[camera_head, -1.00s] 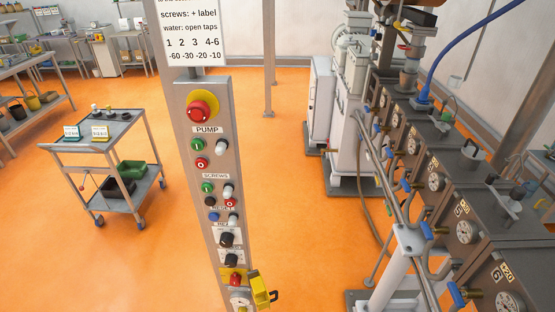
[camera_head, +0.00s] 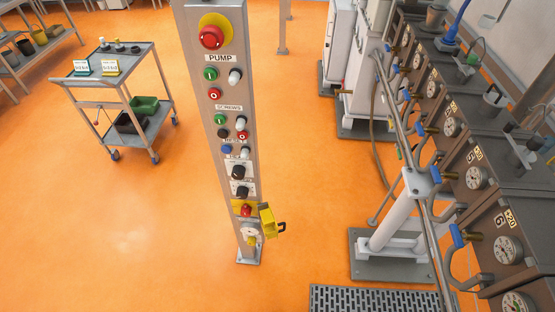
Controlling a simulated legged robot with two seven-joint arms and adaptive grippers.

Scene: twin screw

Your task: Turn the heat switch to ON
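A tall grey control post (camera_head: 238,130) stands upright left of the picture's middle. It carries a red emergency button (camera_head: 211,37) on a yellow disc, green and red buttons under PUMP and SCREWS labels, and two black knobs, an upper one (camera_head: 238,172) and a lower one (camera_head: 241,191). Below them is a red switch (camera_head: 246,210) on a yellow plate, with a yellow box (camera_head: 268,222) hanging at its right. The small labels by the knobs are too small to read, so I cannot tell which control is the heat switch or its setting. Neither of my grippers is in view.
A grey cart (camera_head: 103,68) with small signs and bins stands at the left. A machine line with gauges (camera_head: 477,177) and blue-handled taps runs along the right. A floor grate (camera_head: 375,298) lies at the bottom. Orange floor (camera_head: 185,225) around the post is clear.

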